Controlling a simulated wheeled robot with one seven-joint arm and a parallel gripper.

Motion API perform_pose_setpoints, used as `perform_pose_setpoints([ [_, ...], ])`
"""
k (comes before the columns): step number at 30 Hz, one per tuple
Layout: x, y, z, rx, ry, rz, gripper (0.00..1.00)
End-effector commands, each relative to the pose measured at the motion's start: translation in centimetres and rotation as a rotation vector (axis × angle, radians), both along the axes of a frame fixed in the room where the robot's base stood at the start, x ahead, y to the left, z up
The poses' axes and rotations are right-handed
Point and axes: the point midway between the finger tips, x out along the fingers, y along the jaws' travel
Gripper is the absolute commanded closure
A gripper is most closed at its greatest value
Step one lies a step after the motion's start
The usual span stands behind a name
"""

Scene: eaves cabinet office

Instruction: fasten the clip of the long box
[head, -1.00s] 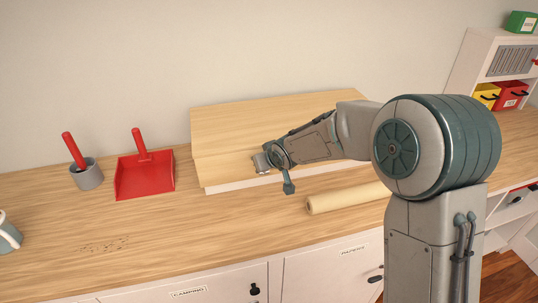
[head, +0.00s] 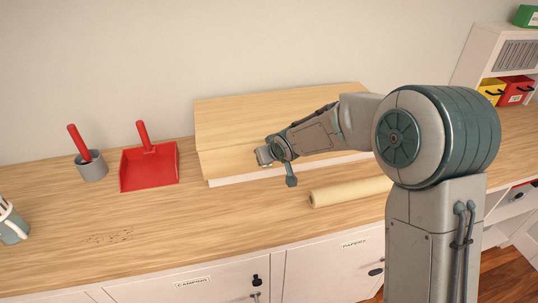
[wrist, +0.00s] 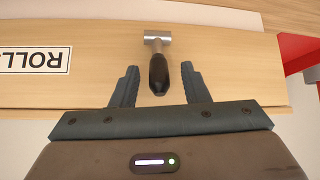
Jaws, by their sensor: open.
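The long box (head: 225,160) is pale wood and lies along the wall at the back of the counter, its broad top (head: 275,115) appearing down. In the wrist view its front (wrist: 230,75) fills much of the picture, with a label reading "ROLL" (wrist: 35,60) upside down. The clip (wrist: 158,72) has a metal crosspiece and a dark rounded handle pointing toward my gripper. My gripper (wrist: 159,80) is open, with one finger on each side of the handle and visible gaps to it. In the head view my gripper (head: 265,156) hides the clip; whether it is latched I cannot tell.
A beige roll (head: 345,192) lies on the counter just in front of the box, below my arm. A red dustpan (head: 148,170) and a grey cup (head: 92,168) stand left of the box. A mug (head: 12,225) is at the far left.

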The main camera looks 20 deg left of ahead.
Motion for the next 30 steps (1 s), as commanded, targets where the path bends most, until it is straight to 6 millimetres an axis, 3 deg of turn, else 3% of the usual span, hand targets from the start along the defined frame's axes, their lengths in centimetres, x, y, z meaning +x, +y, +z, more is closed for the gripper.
perform_pose_setpoints([
  [5,-0.5,-0.5,0.8,0.003,-0.002,-0.001,0.59],
  [18,-4.1,-3.6,6.0,0.002,-0.002,-0.004,0.59],
  [30,-6.6,-5.6,9.3,0.001,0.0,-0.002,0.59],
])
